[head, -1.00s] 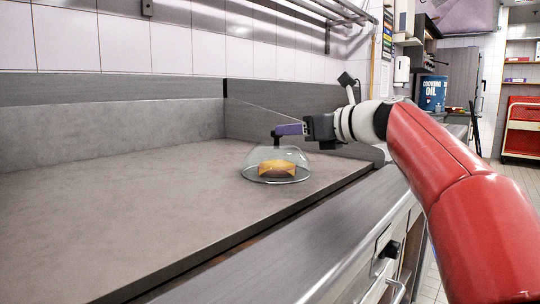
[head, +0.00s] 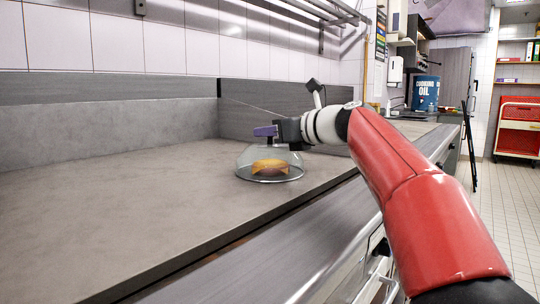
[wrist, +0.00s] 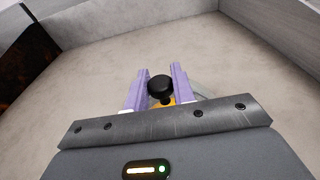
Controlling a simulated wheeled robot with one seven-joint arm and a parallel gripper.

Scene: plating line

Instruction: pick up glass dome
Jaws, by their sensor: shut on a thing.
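The glass dome (head: 247,165) is clear, with a dark knob on top, and stands on the grey counter in the head view. A yellow-brown food item (head: 270,167) shows through the glass under it. My gripper (head: 268,131) reaches in from the right at the height of the knob, its purple fingers shut on it. In the wrist view the black knob (wrist: 160,86) sits between the two purple fingers (wrist: 156,90). The dome's glass is mostly hidden there by my gripper body. The dome looks upright; I cannot tell whether its rim touches the counter.
The grey counter (head: 120,215) is clear to the left of the dome. A low back wall (head: 110,130) and a side panel (head: 285,115) bound it. A blue cooking oil drum (head: 425,92) stands far right. A wall rack (head: 320,10) hangs above.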

